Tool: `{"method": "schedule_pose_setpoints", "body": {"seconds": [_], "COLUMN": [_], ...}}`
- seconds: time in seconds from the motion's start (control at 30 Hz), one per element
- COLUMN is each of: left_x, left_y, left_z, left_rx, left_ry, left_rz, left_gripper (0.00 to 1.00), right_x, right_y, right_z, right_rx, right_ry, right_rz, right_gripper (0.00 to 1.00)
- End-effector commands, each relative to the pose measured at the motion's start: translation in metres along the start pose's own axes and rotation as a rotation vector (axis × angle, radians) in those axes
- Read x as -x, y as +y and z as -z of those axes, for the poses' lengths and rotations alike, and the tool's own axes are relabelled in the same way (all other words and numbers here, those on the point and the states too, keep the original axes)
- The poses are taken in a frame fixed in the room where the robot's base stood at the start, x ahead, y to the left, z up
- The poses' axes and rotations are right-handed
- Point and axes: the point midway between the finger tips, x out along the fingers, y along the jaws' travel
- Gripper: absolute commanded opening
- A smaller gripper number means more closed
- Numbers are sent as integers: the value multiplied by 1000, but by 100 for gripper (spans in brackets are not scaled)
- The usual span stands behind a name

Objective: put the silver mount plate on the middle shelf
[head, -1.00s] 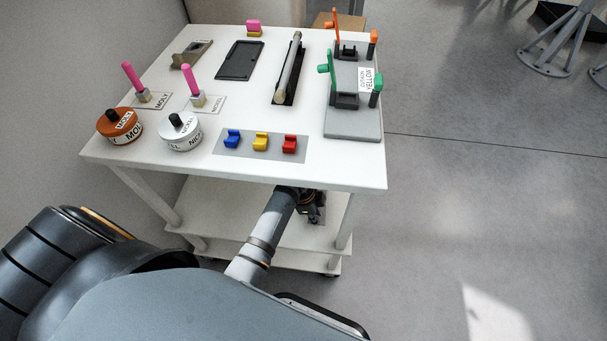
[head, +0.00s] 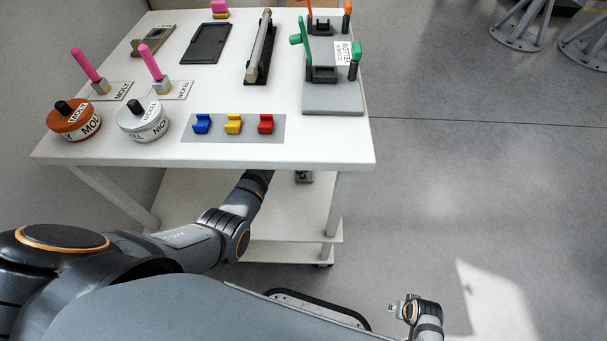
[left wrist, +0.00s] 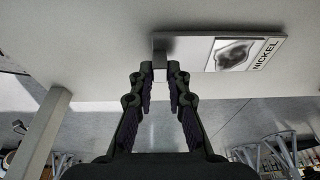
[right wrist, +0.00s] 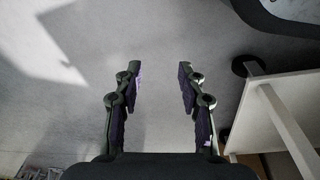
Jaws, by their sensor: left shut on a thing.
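The silver mount plate (left wrist: 233,54) shows in the left wrist view as a flat rectangle with a NICKEL label and a grey block at one end. My left gripper (left wrist: 159,76) is shut on that block. The plate is close against the white middle shelf (left wrist: 80,35); I cannot tell whether it touches. In the head view, my left arm reaches under the table top above the middle shelf (head: 290,210); the top hides most of the gripper and the plate. My right gripper (right wrist: 157,75) is open and empty over the floor, and it shows at the lower right of the head view (head: 397,306).
The cart's top (head: 100,150) hangs over the shelf. It bears an orange tin (head: 74,122), a white tin (head: 142,121), several coloured clips, a black tray (head: 205,43), a tan plate (head: 150,42) and a grey stand (head: 333,97). Cart legs (head: 338,203) bound the shelf.

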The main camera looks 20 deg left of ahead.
Motion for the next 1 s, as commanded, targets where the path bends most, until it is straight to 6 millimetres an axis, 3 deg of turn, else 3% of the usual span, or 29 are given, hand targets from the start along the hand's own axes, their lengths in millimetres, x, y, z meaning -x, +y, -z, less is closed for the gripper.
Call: {"method": "schedule_pose_setpoints", "body": {"seconds": [0.27, 0.3, 0.47, 0.77, 0.83, 1.0], "left_x": [-3, -4, -4, -2, 3, 30], "left_y": [-2, 0, 0, 0, -1, -1], "left_z": [0, -1, -1, 0, 0, 1], "left_rx": [-2, -1, -1, -1, -1, -2], "left_ry": [3, 1, 1, 1, 1, 2], "left_rz": [6, 2, 2, 2, 3, 5], "left_gripper": [0, 17, 38, 38, 38, 38], "right_x": [6, 5, 5, 6, 5, -18], "right_y": [-1, -1, -1, -1, 0, 6], "right_z": [3, 3, 3, 4, 3, -18], "right_rx": [0, 0, 0, 0, 0, 1], "right_ry": [-2, -1, -1, 0, 3, -1], "right_rz": [3, 3, 3, 2, 1, -11], "right_gripper": [40, 40, 40, 40, 40, 40]}}
